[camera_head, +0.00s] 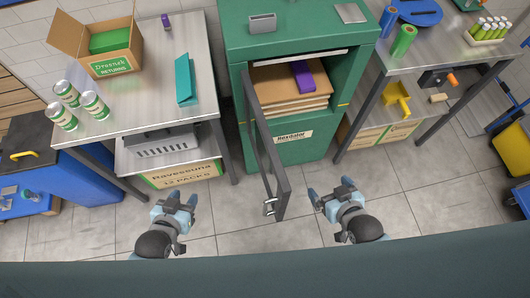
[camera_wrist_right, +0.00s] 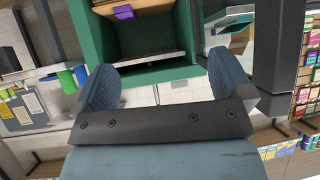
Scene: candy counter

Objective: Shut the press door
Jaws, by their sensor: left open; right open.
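The green press (camera_head: 300,45) stands in the middle of the head view with its front opening uncovered. Its grey press door (camera_head: 264,150) is swung open toward me, hinged at the left of the opening, with a metal latch (camera_head: 269,207) at its near end. Inside the opening lie stacked brown cardboard sheets (camera_head: 285,88) and a purple box (camera_head: 302,75). My left gripper (camera_head: 178,200) is open and empty, left of the door and apart from it. My right gripper (camera_head: 330,192) is open and empty, right of the door and apart from it. The right wrist view shows its fingers (camera_wrist_right: 165,88) spread before the press (camera_wrist_right: 150,48).
Another table (camera_head: 440,55) on the right holds rolls and bottles. A blue bin (camera_head: 60,165) stands far left. Tiled floor is clear around the door.

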